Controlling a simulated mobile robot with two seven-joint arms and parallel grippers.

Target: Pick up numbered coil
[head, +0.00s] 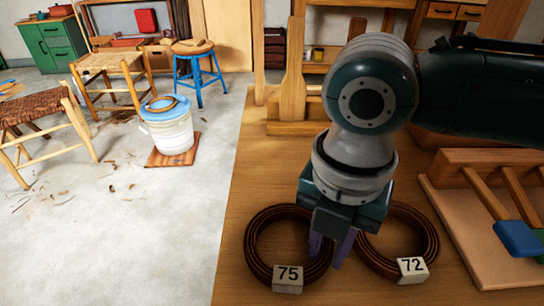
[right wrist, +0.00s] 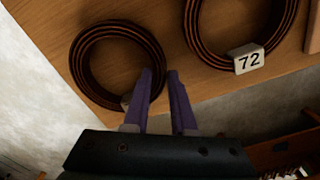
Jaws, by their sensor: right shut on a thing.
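A dark brown coil (head: 252,246) with a white tag reading 75 (head: 288,279) lies flat on the wooden bench. A second brown coil (head: 433,246) tagged 72 (head: 412,269) lies to its right. My right gripper (head: 327,258) points down between them, its purple fingers shut on the right rim of coil 75. In the right wrist view the fingers (right wrist: 160,71) straddle the rim of that coil (right wrist: 77,62), its tag mostly hidden behind a finger. Coil 72 (right wrist: 193,28) stands clear of the fingers there. My left gripper is not in view.
The wooden bench (head: 236,200) ends at the left above a pale floor. A rack with blue- and green-ended tools (head: 517,238) is at the right. A wooden stand (head: 292,100) is at the back. A white bucket (head: 170,135) and woven stools stand on the floor.

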